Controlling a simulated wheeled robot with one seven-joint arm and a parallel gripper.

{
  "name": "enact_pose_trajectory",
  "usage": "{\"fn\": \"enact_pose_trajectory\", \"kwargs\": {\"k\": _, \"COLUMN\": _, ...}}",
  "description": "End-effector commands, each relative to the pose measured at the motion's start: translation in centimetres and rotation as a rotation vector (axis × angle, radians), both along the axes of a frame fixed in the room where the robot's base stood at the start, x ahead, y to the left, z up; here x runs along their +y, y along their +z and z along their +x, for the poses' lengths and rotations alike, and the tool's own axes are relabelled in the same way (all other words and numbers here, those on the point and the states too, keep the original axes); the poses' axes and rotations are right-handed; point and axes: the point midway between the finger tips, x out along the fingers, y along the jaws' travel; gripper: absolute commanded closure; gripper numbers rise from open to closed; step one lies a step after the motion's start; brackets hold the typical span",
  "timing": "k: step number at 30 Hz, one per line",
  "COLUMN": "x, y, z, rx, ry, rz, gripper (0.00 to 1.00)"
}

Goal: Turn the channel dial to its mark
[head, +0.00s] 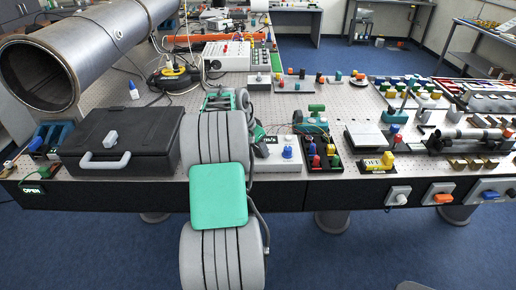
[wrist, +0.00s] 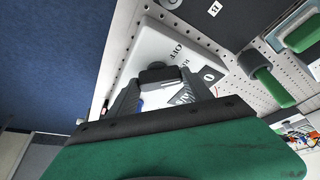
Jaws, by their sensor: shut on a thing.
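The channel dial appears to be the dark knob (wrist: 157,73) on a white box (wrist: 175,45) with printed labels, in the wrist view. My gripper (wrist: 160,84) has its two grey fingers on either side of this knob and is shut on it. The dial's pointer and mark cannot be made out behind the fingers and the green gripper body. In the head view, what looks like the same white box (head: 284,165) stands at the table's front edge, with a blue knob (head: 287,152) on it. My arm hides part of its left side.
A green-handled lever (wrist: 272,84) stands close beside the box in the wrist view. In the head view, a black case (head: 75,150) lies left of my arm. A black tray (head: 322,160) of coloured pegs sits right of the box. A large pipe (head: 100,35) spans the back left.

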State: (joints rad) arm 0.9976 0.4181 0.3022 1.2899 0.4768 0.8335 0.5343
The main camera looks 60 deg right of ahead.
Motion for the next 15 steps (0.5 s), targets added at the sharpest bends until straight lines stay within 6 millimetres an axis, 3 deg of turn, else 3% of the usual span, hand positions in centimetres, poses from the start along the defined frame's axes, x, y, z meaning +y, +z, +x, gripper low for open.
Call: {"fn": "enact_pose_trajectory", "kwargs": {"k": 15, "x": 0.01, "y": -0.21, "z": -0.19, "rx": -0.003, "ry": 0.353, "rz": -0.005, "gripper": 0.82}}
